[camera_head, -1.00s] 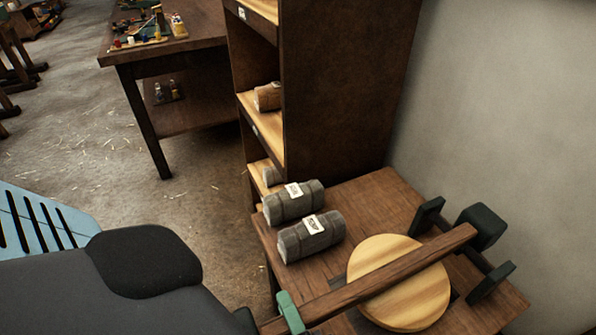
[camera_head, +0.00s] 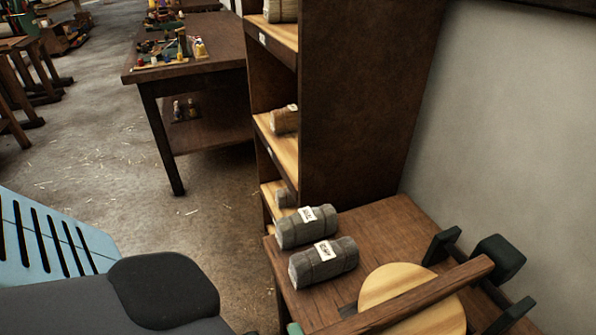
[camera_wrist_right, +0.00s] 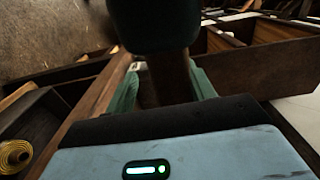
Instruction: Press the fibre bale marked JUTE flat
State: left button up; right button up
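Two grey, strapped bales with white labels lie side by side on a wooden table (camera_head: 385,228) in the head view: a back bale (camera_head: 325,225) and a front bale (camera_head: 333,262). Their labels are too small to read surely. Right of them is a press with a round pale plate (camera_head: 385,288) under a dark wooden lever (camera_head: 445,291). Whether anything lies under the plate is hidden. In the wrist view, the green fingers of my right gripper (camera_wrist_right: 165,88) sit against both sides of a wooden bar (camera_wrist_right: 168,72), apparently the lever. My left gripper is not visible.
A shelf unit (camera_head: 355,100) with more bales stands behind the table, against a pale wall (camera_head: 500,130). A dark workbench (camera_head: 215,55) with small items is at the back left. Open floor (camera_head: 90,130) lies left of the shelf. A yellow coil (camera_wrist_right: 14,155) shows in the wrist view.

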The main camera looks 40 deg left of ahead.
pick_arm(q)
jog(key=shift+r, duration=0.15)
pick_arm(e)
jog(key=v, duration=0.7)
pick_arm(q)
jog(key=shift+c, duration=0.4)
